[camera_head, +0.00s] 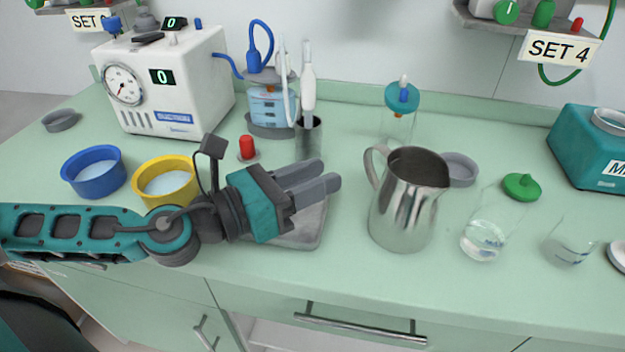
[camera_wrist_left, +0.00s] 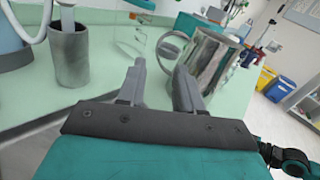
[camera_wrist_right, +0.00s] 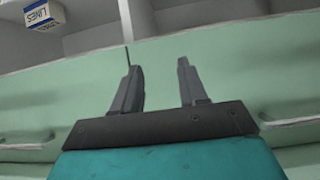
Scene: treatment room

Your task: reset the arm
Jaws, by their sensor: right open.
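My left gripper (camera_head: 328,180) reaches in from the left over the counter, its fingers pointing right toward the metal pitcher (camera_head: 408,205). In the left wrist view its two fingers (camera_wrist_left: 160,80) stand apart with nothing between them, and the pitcher (camera_wrist_left: 210,62) stands beyond them. A gap shows between the fingertips and the pitcher in the head view. My right gripper (camera_wrist_right: 160,85) shows only in the right wrist view; it is open and empty, in front of green cabinet fronts.
A grey plate (camera_head: 312,232) lies under the left gripper. Near that arm are a yellow bowl (camera_head: 165,183), a blue bowl (camera_head: 92,172), a red-capped item (camera_head: 247,148) and a dark cup (camera_head: 309,138). Right of the pitcher stand glass beakers (camera_head: 487,235). The counter's front strip is clear.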

